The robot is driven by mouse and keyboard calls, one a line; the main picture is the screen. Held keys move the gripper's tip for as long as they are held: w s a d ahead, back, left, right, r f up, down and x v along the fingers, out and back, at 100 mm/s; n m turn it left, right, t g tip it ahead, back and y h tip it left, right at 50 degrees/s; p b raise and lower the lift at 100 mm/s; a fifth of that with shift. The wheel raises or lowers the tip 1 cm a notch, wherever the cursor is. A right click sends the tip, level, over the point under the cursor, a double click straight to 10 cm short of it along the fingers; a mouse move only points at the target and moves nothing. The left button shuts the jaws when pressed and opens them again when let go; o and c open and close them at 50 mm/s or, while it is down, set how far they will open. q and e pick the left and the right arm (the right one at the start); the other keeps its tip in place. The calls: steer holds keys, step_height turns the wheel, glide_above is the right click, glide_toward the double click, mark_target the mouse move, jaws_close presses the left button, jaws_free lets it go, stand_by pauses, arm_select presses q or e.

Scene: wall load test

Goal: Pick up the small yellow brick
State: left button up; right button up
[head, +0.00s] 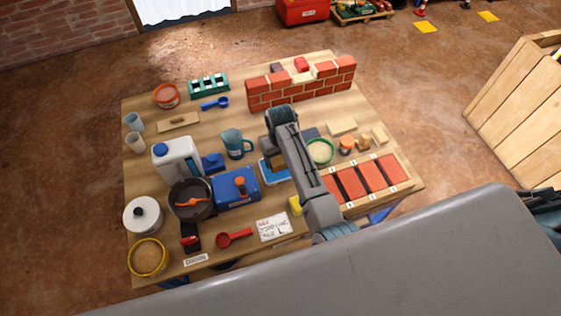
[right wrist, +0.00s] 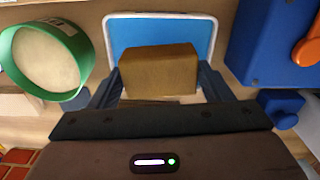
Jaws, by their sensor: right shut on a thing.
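My right gripper (head: 277,157) is over the middle of the table. In the right wrist view, its fingers (right wrist: 160,80) are shut on the sides of a small ochre-yellow brick (right wrist: 158,70), which looks brownish in the shade. The brick shows in part beneath the gripper in the head view (head: 279,164). A blue tray with a white rim (right wrist: 113,35) lies behind and below the brick. I cannot tell how far the brick is above it. A brighter yellow block (head: 295,205) lies near the right forearm, partly hidden by it. My left gripper is not in view.
A green-rimmed round container (head: 320,151) stands right of the gripper and a blue box (head: 236,188) left of it. A red brick wall (head: 301,84) stands at the back. A white jug (head: 178,159) and a pan (head: 190,199) crowd the left side.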

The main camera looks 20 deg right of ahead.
steer(key=s, duration=0.5)
steer(key=s+d+r, duration=0.1)
steer(key=s, duration=0.4)
steer(key=s+b, duration=0.1)
steer(key=s, duration=0.5)
steer(key=shift+d+r, duration=0.2)
steer(key=shift+r, duration=0.15)
steer(key=o, duration=0.4)
